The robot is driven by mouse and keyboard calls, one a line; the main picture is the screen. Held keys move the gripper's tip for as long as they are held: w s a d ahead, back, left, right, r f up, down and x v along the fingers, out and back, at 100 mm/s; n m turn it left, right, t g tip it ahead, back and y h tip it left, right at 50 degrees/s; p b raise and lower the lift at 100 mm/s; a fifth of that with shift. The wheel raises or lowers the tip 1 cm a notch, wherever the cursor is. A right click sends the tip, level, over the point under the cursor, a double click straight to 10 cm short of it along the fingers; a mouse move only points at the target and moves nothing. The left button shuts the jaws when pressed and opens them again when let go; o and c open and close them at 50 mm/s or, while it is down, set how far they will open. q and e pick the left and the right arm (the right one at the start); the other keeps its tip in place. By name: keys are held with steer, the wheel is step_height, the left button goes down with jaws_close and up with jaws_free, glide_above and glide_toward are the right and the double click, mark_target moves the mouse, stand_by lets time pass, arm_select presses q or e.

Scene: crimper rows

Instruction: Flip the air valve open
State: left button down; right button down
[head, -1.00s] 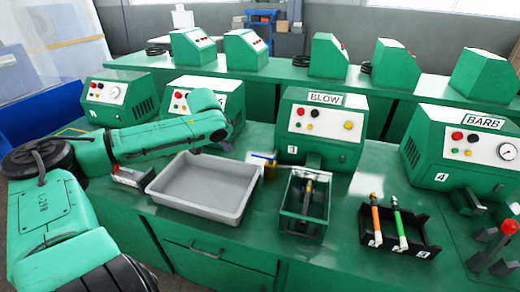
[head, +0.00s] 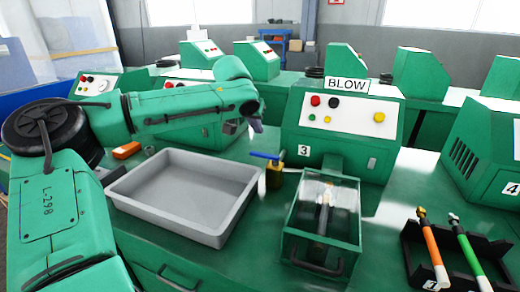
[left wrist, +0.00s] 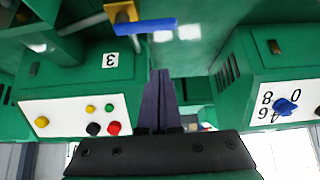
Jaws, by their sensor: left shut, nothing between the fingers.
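The air valve is a brass body (head: 274,178) with a blue lever (head: 264,155), standing on the green bench left of the clear-lidded box, near the number 3 label. The lever lies roughly level and points left from the body. In the left wrist view, which looks upside down, the brass body (left wrist: 121,12) and blue lever (left wrist: 146,26) show at the top. My left gripper (head: 257,125) is above and behind the valve, apart from it. Its dark fingers (left wrist: 160,86) are shut together and empty, also apart from the lever. My right gripper is not in view.
The BLOW machine (head: 345,130) stands behind the valve, close to my gripper. A grey tray (head: 135,205) lies left of the valve and a clear-lidded box (head: 292,235) right of it. A black rack (head: 408,250) holds orange and green tools at front right.

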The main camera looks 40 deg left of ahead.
mark_target(264, 158)
arm_select(q)
steer(key=x, duration=1)
steer(key=s, duration=0.2)
steer(key=s+d, duration=0.1)
steer(key=s, duration=0.1)
steer(key=shift+d+f+b, duration=0.1)
steer(key=shift+d+b, duration=0.05)
steer(key=shift+b, duration=0.15)
steer(key=shift+w, duration=0.1)
